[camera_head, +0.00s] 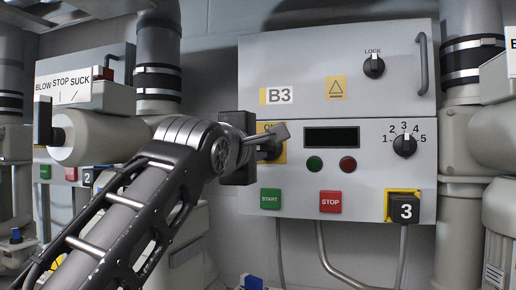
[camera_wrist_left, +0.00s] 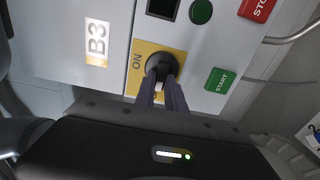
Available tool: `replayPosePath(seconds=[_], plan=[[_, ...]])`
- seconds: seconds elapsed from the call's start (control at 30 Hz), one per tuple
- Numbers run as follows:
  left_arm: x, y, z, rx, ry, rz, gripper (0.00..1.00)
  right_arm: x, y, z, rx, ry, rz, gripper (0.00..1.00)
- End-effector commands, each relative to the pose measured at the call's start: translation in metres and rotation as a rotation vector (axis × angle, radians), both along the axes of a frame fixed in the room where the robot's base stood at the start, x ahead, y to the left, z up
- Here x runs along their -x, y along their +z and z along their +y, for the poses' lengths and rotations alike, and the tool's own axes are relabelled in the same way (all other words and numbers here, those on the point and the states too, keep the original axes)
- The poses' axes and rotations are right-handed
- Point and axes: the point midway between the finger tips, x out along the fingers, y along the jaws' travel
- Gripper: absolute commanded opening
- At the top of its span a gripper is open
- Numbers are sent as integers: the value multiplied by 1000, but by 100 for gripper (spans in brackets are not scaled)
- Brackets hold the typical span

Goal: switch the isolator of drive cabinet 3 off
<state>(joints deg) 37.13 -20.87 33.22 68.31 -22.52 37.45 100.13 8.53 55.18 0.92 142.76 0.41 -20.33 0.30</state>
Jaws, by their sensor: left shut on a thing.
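Drive cabinet 3 (camera_head: 285,85) is a grey wall cabinet with a B3 label and a 3 tag (camera_head: 403,209). Its isolator (camera_head: 271,153) is a black rotary knob on a yellow plate, partly covered by my gripper in the head view. My left gripper (camera_head: 277,137) is at the knob, its fingers shut on it. In the left wrist view the left gripper (camera_wrist_left: 163,92) pinches the isolator knob (camera_wrist_left: 161,64). The ON mark shows on the plate. The fingers hide part of the plate, and I cannot tell which way the knob points. My right gripper is not in view.
Right of the isolator are a dark display (camera_head: 331,137), a green and a red lamp, and a selector (camera_head: 404,145). START (camera_head: 271,199) and STOP (camera_head: 330,202) buttons sit below. A LOCK knob (camera_head: 374,66) is above. Thick pipes flank the cabinet. A blow/suck unit (camera_head: 90,135) stands left.

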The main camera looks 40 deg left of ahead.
Motion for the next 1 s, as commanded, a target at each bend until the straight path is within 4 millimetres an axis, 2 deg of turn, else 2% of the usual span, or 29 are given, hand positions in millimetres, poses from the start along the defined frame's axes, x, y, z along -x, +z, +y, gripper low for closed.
replayPosePath(seconds=[0.1,0.13,0.37,0.73,0.87,1.0], plan=[[0,-1,0,3,0,1,0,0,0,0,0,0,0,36],[0,-1,0,3,0,1,17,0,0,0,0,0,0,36],[0,-1,0,1,0,1,36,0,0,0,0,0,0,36],[4,-1,-2,0,0,0,36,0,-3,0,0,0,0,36],[18,-2,-7,-1,0,-2,36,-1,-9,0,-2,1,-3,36],[40,-2,-14,-2,0,-3,36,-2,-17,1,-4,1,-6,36]])
